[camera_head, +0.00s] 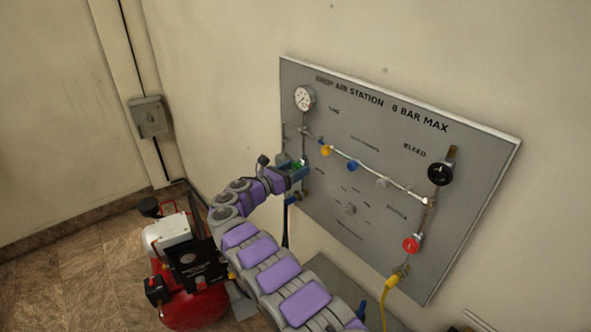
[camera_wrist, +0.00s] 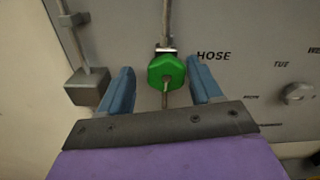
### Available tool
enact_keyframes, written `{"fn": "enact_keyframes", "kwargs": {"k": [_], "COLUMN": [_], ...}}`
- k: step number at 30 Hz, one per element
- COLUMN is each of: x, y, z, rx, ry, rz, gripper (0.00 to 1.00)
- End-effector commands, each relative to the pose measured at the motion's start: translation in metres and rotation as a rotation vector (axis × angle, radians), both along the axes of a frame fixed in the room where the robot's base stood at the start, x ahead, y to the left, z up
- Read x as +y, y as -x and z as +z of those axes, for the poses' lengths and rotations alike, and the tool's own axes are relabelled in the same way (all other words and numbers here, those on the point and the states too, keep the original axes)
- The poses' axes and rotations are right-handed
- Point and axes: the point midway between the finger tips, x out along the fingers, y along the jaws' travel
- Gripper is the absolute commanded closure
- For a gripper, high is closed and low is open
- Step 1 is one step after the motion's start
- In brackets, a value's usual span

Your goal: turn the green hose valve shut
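The green hose valve (camera_wrist: 166,72) is a small faceted knob on a vertical pipe of the grey panel, left of the word HOSE in the wrist view. In the head view the valve (camera_head: 297,165) shows only as a bit of green, mostly hidden by my gripper (camera_head: 295,171). In the wrist view my gripper (camera_wrist: 164,88) is open, with one blue finger on each side of the knob. A gap shows between each finger and the knob, so neither appears to touch it.
The panel (camera_head: 450,240) also carries a gauge (camera_head: 304,98), a yellow knob (camera_head: 326,150), a blue knob (camera_head: 353,165), a black knob (camera_head: 440,172) and a red knob (camera_head: 411,244). A grey block (camera_wrist: 88,88) sits left of my fingers. A red compressor (camera_head: 195,305) stands on the floor.

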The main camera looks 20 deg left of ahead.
Motion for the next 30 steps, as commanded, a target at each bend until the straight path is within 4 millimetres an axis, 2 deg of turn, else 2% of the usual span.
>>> {"fn": "enact_keyframes", "kwargs": {"k": [7, 11, 17, 24, 30], "x": [-0.006, -0.003, 0.019, 0.048, 0.065], "y": [-0.001, 0.007, 0.038, 0.086, 0.121], "z": [0.004, 0.005, 0.003, 0.0, 0.0], "rx": [-0.002, -0.004, -0.003, -0.002, -0.001], "ry": [-0.002, -0.003, -0.001, 0.0, -0.001], "rz": [-0.005, -0.005, 0.002, 0.003, -0.001], "gripper": [0.35, 0.35, 0.35, 0.35, 0.35]}}
